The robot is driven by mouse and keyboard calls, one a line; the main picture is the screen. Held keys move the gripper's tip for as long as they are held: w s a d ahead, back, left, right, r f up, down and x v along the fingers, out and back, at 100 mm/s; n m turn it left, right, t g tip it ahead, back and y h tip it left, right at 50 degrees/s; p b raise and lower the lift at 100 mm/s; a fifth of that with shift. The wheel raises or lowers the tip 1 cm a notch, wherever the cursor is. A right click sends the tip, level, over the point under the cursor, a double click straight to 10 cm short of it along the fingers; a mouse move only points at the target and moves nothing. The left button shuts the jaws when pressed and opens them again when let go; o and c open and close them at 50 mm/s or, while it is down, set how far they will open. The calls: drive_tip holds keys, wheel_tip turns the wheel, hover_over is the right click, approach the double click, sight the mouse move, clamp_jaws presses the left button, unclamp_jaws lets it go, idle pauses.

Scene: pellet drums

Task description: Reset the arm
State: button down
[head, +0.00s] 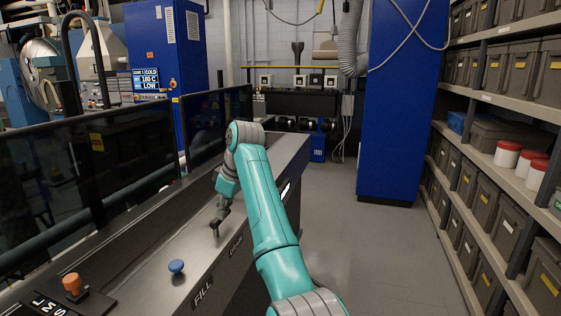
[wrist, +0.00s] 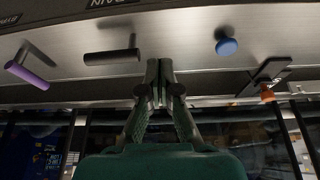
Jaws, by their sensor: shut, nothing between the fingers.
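My gripper (head: 215,232) hangs at the end of my teal arm over the metal console top (head: 150,272). In the wrist view my gripper (wrist: 160,66) has its fingertips together, with nothing between them. A black lever (wrist: 112,56) is left of the fingertips there, and a lever with a purple grip (wrist: 32,76) is farther left. My gripper appears apart from both levers. In the head view I cannot make these levers out behind my arm and gripper.
A blue knob (head: 176,266) and an orange knob (head: 72,285) are on the console. Dark glass panels (head: 130,150) stand along its far side. A blue cabinet (head: 402,110) and shelves of bins (head: 500,150) are right. The grey floor (head: 375,240) between is clear.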

drive_tip(key=s+d+f+m+t, duration=0.1)
drive_tip(key=d+f, duration=0.2)
drive_tip(key=f, duration=0.7)
drive_tip(key=s+d+f+m+t, duration=0.1)
drive_tip(key=d+f+m, duration=0.15)
drive_tip(key=f, duration=0.75)
drive_tip(key=d+f+m+t, duration=0.1)
drive_tip(key=d+f, duration=0.2)
drive_tip(key=f, duration=0.8)
drive_tip(key=s+d+f+m+t, duration=0.2)
drive_tip(key=s+d+f, duration=0.4)
drive_tip(key=s+f, duration=0.25)
drive_tip(key=s+d+f+m+t, duration=0.1)
drive_tip(key=s+d+f, duration=0.5)
drive_tip(key=s+f, duration=0.25)
drive_tip(key=s+d+m+t+h, duration=0.15)
drive_tip(key=s+d, duration=0.35)
drive_tip(key=s, duration=0.8)
drive_tip(key=s+d+m+t+h, duration=0.15)
drive_tip(key=s+d, duration=0.25)
drive_tip(key=s, duration=0.8)
drive_tip(key=s+d+r+m+t, duration=0.1)
drive_tip(key=s+d+r+t, duration=0.1)
drive_tip(key=s+r, duration=0.8)
drive_tip(key=s+d+r+m+t, duration=0.2)
drive_tip(key=s+r, duration=0.9)
drive_tip(key=r, duration=0.1)
drive_tip(key=shift+d+r+h, duration=0.15)
drive_tip(key=shift+r+h, duration=0.2)
drive_tip(key=shift+h, duration=0.05)
